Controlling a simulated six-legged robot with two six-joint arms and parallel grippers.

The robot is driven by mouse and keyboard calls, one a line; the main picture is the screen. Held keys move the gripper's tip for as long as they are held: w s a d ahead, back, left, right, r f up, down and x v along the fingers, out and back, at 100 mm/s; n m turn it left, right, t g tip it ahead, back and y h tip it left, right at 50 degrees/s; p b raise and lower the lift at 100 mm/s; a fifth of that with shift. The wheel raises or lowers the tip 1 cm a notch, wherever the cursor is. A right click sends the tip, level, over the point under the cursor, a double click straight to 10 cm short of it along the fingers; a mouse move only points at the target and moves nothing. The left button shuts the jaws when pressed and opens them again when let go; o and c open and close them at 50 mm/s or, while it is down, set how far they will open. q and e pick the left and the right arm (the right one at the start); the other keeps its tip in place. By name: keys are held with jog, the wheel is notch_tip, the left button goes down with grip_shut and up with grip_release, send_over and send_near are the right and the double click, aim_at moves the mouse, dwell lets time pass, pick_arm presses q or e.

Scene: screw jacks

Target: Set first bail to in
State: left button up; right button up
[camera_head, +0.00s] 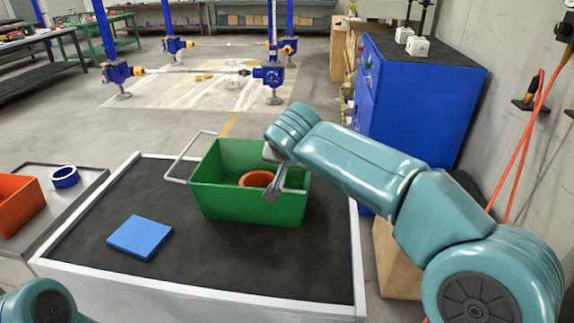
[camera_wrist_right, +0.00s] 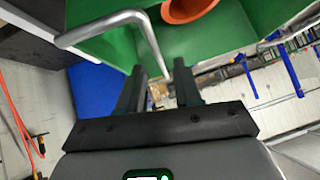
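A green bin (camera_head: 233,204) stands on the dark top of a white-edged table, with an orange ring-like object (camera_head: 256,178) inside it. A grey wire bail (camera_head: 181,158) sticks out past the bin's left side. My right gripper (camera_head: 270,190) is at the bin's right side, pointing down. In the right wrist view, a grey bail rod (camera_wrist_right: 100,28) bends and runs down between the two dark fingers (camera_wrist_right: 158,80). The fingers are apart, and I see no clear grip on the rod. The right bail is mostly hidden by my arm in the head view. My left gripper is out of view.
A blue flat block (camera_head: 140,237) lies left of the bin on the table. A lower side table at left holds an orange bin (camera_head: 18,205) and a blue ring (camera_head: 64,177). A blue cabinet (camera_head: 425,100) stands behind my right arm. The table front is clear.

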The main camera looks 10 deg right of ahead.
jog(key=v, duration=1)
jog(key=shift+s, duration=0.1)
